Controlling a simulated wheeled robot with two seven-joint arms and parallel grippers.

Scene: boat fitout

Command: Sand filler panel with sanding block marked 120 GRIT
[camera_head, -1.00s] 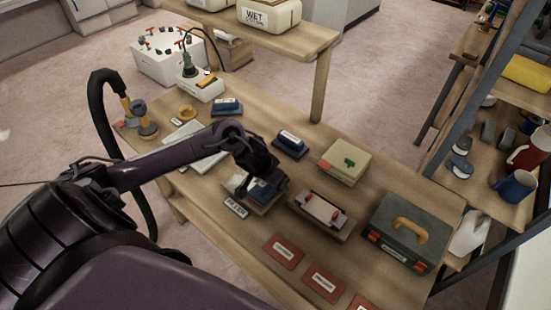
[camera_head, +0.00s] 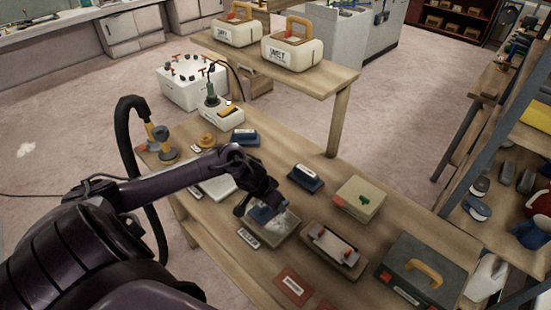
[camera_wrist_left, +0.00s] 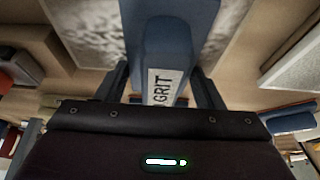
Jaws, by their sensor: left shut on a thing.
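My left gripper (camera_head: 256,203) is shut on a blue sanding block (camera_head: 263,213), over the left part of the filler panel (camera_head: 287,224). In the left wrist view the block (camera_wrist_left: 172,35) sits between the two fingers. Its white label (camera_wrist_left: 164,87) reads "GRIT"; the number is not readable. The panel (camera_wrist_left: 92,28) shows a mottled grey and white surface under and beside the block. Whether the block presses on the panel cannot be told. My right gripper is not in view.
Two other blue blocks (camera_head: 305,178) (camera_head: 246,137) stand behind on the bench. A small tag (camera_head: 248,238) lies in front of the panel.

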